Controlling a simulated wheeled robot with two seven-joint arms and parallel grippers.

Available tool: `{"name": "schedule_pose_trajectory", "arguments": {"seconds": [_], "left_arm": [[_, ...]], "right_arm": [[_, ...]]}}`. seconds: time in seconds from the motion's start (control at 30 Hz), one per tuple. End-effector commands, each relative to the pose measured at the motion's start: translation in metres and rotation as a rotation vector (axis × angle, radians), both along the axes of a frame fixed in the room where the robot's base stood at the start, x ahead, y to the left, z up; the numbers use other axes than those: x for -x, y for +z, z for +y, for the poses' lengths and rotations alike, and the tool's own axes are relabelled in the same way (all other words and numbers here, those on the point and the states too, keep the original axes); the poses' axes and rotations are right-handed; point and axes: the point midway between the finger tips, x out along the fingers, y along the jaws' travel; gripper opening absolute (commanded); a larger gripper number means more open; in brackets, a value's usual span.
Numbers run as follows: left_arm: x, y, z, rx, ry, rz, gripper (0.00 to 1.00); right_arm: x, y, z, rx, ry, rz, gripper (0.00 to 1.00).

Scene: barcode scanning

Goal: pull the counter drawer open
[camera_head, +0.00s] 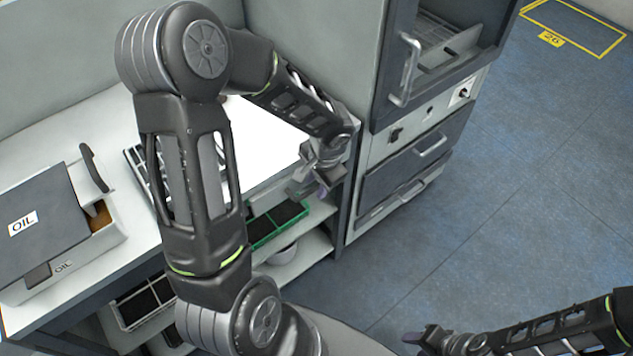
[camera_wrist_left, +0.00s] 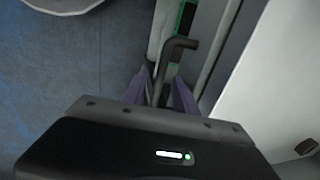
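My left gripper (camera_head: 312,186) is at the front edge of the white counter top (camera_head: 262,125), beside the tall cabinet. In the left wrist view, a dark bent drawer handle (camera_wrist_left: 178,45) reaches down between my two purple fingertips (camera_wrist_left: 160,88). The fingers stand apart on either side of it, with narrow gaps showing, so they look open around it. The pale drawer front is mostly hidden by my arm and gripper in the head view. My right gripper (camera_head: 432,338) is at the bottom right, empty over the floor; its finger gap is unclear.
A grey cabinet (camera_head: 377,150) with handled drawers stands right of the counter. An OIL box (camera_head: 45,220) sits on the left. The blue floor (camera_head: 520,190) is clear.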

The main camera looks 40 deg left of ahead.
Motion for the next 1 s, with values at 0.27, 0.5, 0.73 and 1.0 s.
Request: {"name": "schedule_pose_trajectory", "arguments": {"seconds": [0.27, 0.5, 0.73, 1.0], "left_arm": [[0.0000, 0.0003, -0.0001, 0.000, 0.000, 0.000, 0.19], [0.0001, 0.0004, -0.0002, 0.000, 0.000, 0.000, 0.00], [0.0001, 0.0004, -0.0002, 0.000, 0.000, 0.000, 0.00], [0.0001, 0.0005, -0.0002, 0.000, 0.000, 0.000, 0.00]], "right_arm": [[0.0000, 0.0000, 0.0000, 0.000, 0.000, 0.000, 0.41], [0.0000, 0.0000, 0.0000, 0.000, 0.000, 0.000, 0.41], [0.0000, 0.0000, 0.0000, 0.000, 0.000, 0.000, 0.41], [0.0000, 0.0000, 0.0000, 0.000, 0.000, 0.000, 0.41]]}}
